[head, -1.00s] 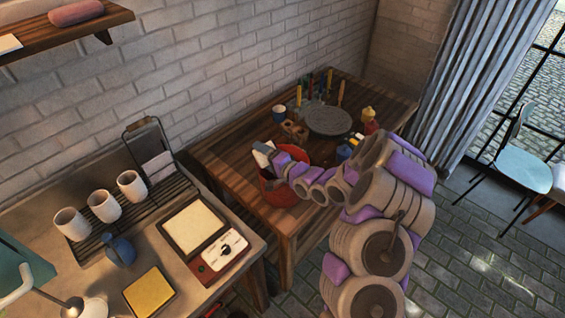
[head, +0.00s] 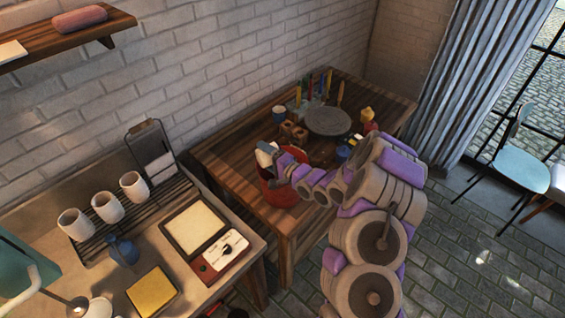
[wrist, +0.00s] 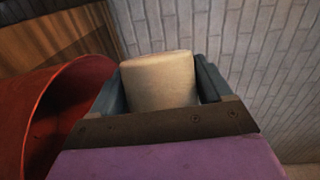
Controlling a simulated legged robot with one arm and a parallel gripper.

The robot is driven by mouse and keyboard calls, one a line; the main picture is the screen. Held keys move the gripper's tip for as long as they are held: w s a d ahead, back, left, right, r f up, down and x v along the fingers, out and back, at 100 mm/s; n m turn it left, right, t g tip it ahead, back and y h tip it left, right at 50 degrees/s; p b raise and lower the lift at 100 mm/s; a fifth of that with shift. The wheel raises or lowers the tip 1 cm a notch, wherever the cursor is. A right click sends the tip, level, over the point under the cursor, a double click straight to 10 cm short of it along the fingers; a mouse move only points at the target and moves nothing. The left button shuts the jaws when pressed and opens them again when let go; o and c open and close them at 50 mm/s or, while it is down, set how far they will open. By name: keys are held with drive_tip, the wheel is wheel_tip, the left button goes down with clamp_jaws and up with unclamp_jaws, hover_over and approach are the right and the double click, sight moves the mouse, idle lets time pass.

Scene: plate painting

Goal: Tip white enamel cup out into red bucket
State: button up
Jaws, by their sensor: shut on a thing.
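The red bucket (head: 283,192) stands on the wooden table, partly behind my arm. Its curved red wall (wrist: 40,120) fills the left of the wrist view. My gripper (head: 269,159) is at the bucket's rim. In the wrist view my gripper (wrist: 160,85) is shut on the white enamel cup (wrist: 160,82), which sits between the two grey fingers. In the head view the cup (head: 266,157) shows as a small pale shape over the bucket's back left rim. The wrist view is rolled, with the wall tilted. The cup's opening and the bucket's inside are hidden.
Three white cups stand on a rack (head: 160,200) on the left counter.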

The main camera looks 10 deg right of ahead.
drive_tip(key=shift+d+r+m+y+p, duration=0.2)
drive_tip(key=shift+r+m+y+p, duration=0.15)
drive_tip(key=shift+m+p, duration=0.4)
drive_tip(key=shift+d+r+m+p, duration=0.15)
drive_tip(key=shift+r+m+p, duration=0.1)
drive_tip(key=shift+p, duration=0.5)
drive_tip(key=shift+w+d+r+m+t+p, duration=0.25)
drive_tip(key=shift+d+m+t+p, duration=0.15)
drive_tip(key=shift+m+p, duration=0.45)
drive_tip(key=shift+s+a+f+n+b, duration=0.1)
drive_tip(key=shift+a+f+n+b, duration=0.55)
drive_tip(key=shift+b, duration=0.6)
drive_tip(key=n+b, duration=0.2)
drive_tip(key=shift+s+a+f+g+b, duration=0.2)
drive_tip(key=shift+f+g+b, duration=0.1)
drive_tip(key=shift+g, duration=0.1)
drive_tip(key=shift+r, duration=0.1)
drive_tip(key=shift+n+b, duration=0.35)
drive_tip(key=shift+n, duration=0.05)
